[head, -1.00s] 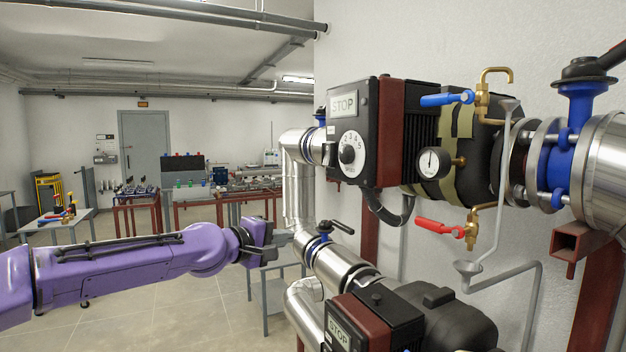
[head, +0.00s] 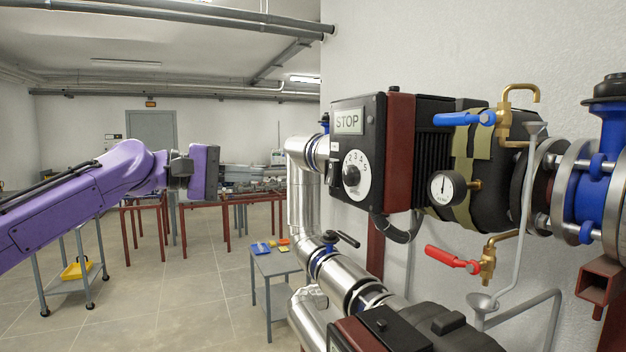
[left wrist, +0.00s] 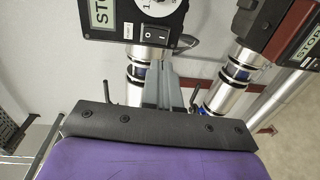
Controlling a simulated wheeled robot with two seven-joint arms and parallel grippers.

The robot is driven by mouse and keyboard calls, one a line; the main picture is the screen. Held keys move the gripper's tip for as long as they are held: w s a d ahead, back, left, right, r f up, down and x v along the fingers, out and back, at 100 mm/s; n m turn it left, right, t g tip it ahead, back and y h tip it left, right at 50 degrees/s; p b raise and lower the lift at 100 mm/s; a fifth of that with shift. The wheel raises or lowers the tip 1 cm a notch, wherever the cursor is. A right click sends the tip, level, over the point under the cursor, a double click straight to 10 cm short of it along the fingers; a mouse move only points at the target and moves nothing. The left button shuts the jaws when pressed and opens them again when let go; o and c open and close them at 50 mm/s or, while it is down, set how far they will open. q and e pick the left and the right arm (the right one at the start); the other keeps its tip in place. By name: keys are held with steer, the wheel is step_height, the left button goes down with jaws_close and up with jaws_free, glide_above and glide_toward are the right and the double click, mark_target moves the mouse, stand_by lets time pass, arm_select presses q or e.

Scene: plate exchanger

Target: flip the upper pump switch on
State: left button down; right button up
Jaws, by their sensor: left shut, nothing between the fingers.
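The upper pump's black control box (head: 376,120) bears a STOP label and a white numbered dial (head: 355,175). In the left wrist view its black rocker switch (left wrist: 155,33), with white marks, sits beside the dial (left wrist: 160,6). I cannot tell which way the rocker is tipped. My left gripper (left wrist: 166,72) is shut and empty; its grey fingers point toward the switch and look apart from it. My right gripper is not in view.
A lower pump (head: 365,330) with its own STOP label stands below. Silver pipes (head: 300,190) run left of the upper pump. A blue lever (head: 463,119), a red lever (head: 452,257) and a pressure gauge (head: 446,187) are on its right.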

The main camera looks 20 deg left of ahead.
arm_select(q)
steer(key=d, duration=0.1)
steer(key=p, duration=0.3)
glide_toward(327, 183)
steer(key=x, duration=0.3)
steer(key=shift+p+x, duration=0.8)
steer(key=shift+x, duration=0.4)
steer(key=shift+s+d+r+p, duration=0.15)
steer(key=shift+d+r+p, duration=0.2)
steer(key=shift+d, duration=0.15)
steer(key=shift+d+f, duration=0.1)
steer(key=shift+d, duration=0.05)
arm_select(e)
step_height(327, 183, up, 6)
arm_select(q)
steer(key=shift+w+f, duration=0.3)
steer(key=shift+w, duration=0.35)
steer(key=shift+s, duration=0.35)
steer(key=f+b+v, duration=0.3)
steer(key=b+v, duration=0.2)
steer(key=v, duration=0.8)
steer(key=shift+a, duration=0.3)
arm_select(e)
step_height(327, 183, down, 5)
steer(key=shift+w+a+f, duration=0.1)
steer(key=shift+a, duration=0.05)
arm_select(q)
steer(key=shift+w+f, duration=0.1)
steer(key=shift+f, duration=0.05)
